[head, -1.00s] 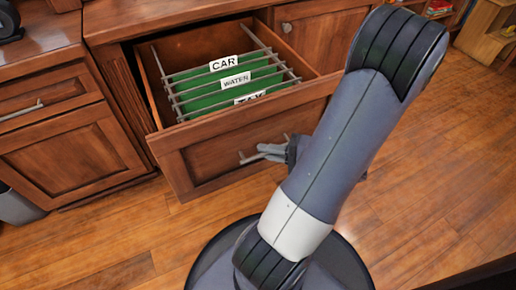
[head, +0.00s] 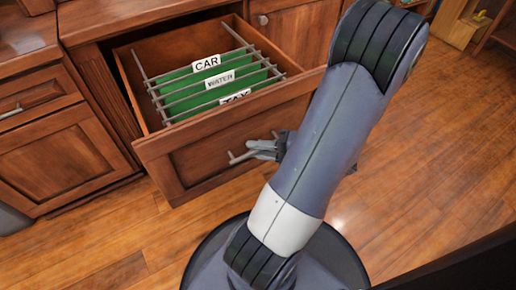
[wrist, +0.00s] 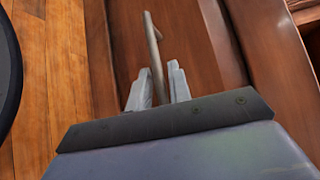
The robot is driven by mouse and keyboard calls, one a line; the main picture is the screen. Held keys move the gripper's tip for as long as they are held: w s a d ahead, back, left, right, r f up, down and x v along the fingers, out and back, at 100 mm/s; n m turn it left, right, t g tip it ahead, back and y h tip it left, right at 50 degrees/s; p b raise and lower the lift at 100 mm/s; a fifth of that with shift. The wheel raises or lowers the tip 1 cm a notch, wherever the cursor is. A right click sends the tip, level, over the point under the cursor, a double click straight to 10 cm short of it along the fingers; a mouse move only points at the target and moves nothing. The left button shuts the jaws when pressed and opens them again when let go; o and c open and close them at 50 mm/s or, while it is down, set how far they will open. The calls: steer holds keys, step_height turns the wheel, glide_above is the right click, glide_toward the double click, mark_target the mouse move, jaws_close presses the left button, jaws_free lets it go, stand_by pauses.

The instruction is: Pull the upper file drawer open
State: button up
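The upper file drawer (head: 215,158) is a wood drawer standing well out of its cabinet. Inside are green hanging files (head: 205,86) on metal rails, with tabs reading CAR, WATER and TAX. A thin metal bar handle (head: 236,157) is on its front. My gripper (head: 260,150) is at that handle, partly hidden by my arm. In the wrist view, the handle (wrist: 152,38) runs between the two pale fingers of my gripper (wrist: 160,88). The fingers are close together around the bar.
A cabinet door with a round knob (head: 263,20) stands behind the drawer. The wood floor (head: 420,170) is clear at right. A shelf unit (head: 465,25) stands at the far right.

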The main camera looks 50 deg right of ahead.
steer(key=shift+s, duration=0.1)
steer(key=p+v, duration=0.3)
steer(key=v, duration=0.7)
steer(key=shift+s+d, duration=0.2)
steer(key=shift+s, duration=0.1)
steer(key=shift+w, duration=0.1)
steer(key=b+x, duration=0.3)
steer(key=x, duration=0.7)
steer(key=shift+w+a, duration=0.3)
steer(key=shift+w, duration=0.15)
steer(key=shift+d, duration=0.1)
